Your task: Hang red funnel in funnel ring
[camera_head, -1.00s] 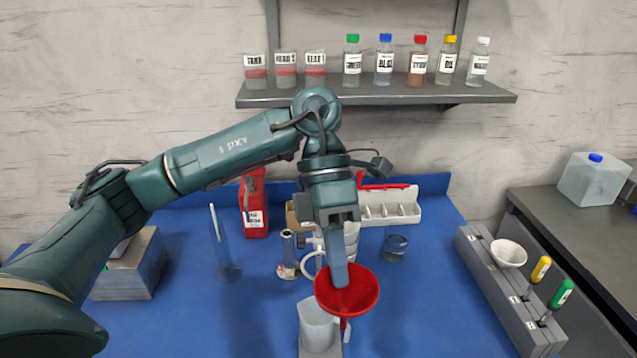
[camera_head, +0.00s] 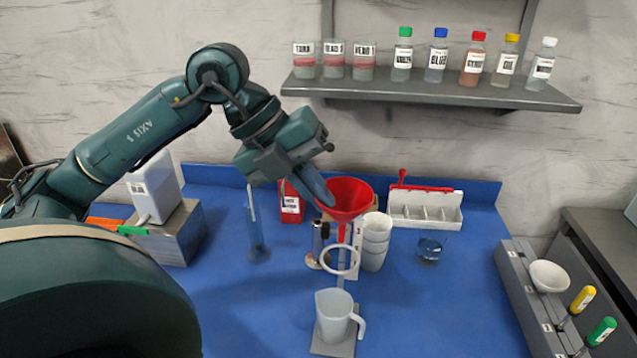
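The red funnel (camera_head: 347,196) is held roughly upright, wide mouth up, its thin stem pointing down. My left gripper (camera_head: 326,197) comes from the upper left, and its fingers meet the funnel's left rim; it looks shut on that rim. The white funnel ring (camera_head: 326,271) stands out from a stand whose grey base (camera_head: 326,348) is on the blue table. The funnel appears above the ring, with its stem tip near the ring's upper edge in the picture; I cannot tell the depth between them. My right gripper is not in view.
A white jug (camera_head: 333,318) stands on the base below the ring. Stacked white cups (camera_head: 375,245), a glass (camera_head: 429,250) and a cylinder (camera_head: 256,235) stand nearby. A grey rack (camera_head: 537,312) is at right. The front right of the blue table is clear.

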